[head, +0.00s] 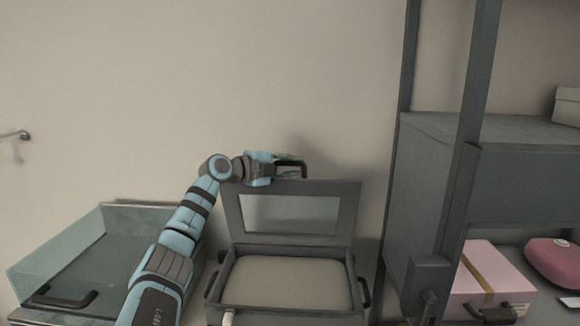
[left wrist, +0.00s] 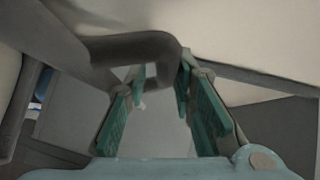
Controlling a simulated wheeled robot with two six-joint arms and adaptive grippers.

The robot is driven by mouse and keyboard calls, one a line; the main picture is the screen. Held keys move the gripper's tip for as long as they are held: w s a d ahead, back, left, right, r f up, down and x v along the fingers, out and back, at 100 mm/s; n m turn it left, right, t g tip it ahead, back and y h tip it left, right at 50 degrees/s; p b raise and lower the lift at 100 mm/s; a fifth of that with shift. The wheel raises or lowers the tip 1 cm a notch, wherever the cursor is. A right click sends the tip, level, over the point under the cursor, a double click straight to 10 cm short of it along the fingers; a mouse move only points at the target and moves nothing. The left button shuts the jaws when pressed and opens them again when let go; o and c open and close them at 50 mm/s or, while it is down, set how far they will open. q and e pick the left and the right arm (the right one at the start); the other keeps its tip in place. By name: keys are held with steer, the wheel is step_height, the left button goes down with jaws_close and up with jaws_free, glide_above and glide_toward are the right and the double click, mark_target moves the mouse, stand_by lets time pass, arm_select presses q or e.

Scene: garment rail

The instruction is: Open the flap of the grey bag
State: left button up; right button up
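The grey bag (head: 290,305) looks like a box-shaped case with a pale inside and stands at the bottom middle of the head view. Its flap (head: 348,210), a grey frame around a lighter panel, stands raised at the back. A dark handle (head: 304,170) sits at the flap's top edge. My left gripper (head: 290,165) is at this handle. In the left wrist view the handle (left wrist: 130,46) curves across close to the fingertips of the left gripper (left wrist: 161,76), which are apart. Whether they touch the handle is unclear. My right gripper is out of view.
A clear-walled tray (head: 60,260) with a dark handle lies at the left. A grey rail frame (head: 470,130) and cabinet (head: 520,185) stand at the right, above a pink box (head: 495,268) and a pink bag (head: 553,260). The wall above the flap is bare.

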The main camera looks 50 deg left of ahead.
arm_select(q)
step_height(320, 180, up, 10)
stand_by(0.4)
